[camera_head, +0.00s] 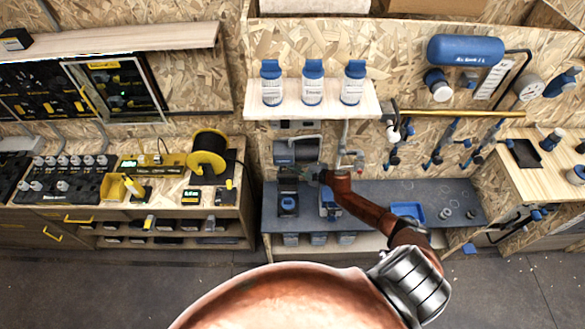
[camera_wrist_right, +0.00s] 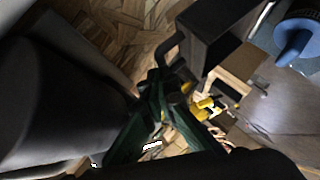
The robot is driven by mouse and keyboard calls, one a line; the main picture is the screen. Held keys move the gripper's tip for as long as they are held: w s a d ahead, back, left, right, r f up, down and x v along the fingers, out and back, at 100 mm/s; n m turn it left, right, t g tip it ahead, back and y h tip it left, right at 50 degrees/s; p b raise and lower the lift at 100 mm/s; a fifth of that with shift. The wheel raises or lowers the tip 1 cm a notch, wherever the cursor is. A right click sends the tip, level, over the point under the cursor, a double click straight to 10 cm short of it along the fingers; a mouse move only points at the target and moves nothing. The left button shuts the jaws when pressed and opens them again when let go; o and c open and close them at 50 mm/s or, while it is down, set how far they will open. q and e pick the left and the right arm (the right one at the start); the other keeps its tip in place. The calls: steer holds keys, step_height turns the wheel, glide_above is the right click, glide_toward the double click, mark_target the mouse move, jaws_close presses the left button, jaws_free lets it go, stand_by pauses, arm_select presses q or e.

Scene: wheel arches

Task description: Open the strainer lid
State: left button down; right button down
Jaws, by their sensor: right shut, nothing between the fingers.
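A grey cylindrical body with pipework, which looks like the strainer (camera_head: 296,150), is mounted on the wall above the blue-grey bench in the head view. My right gripper (camera_head: 300,173) is just below its front, at the end of the brown arm. In the right wrist view the gripper's dark green fingers (camera_wrist_right: 156,95) are together, with nothing seen between them. A dark box-like part with a bar handle (camera_wrist_right: 205,45) is close beside the fingertips there. I cannot tell whether they touch, or how the lid stands. My left gripper is not in view.
A shelf (camera_head: 372,112) with three blue-capped bottles overhangs the strainer. The bench (camera_head: 370,192) below carries a dark blue device (camera_head: 289,204) and a blue tray (camera_head: 408,210). A vertical pipe (camera_head: 343,138) with a red-handled valve stands right of the strainer. A yellow spool (camera_head: 207,153) is left.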

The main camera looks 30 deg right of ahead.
steer(key=v, duration=1.2)
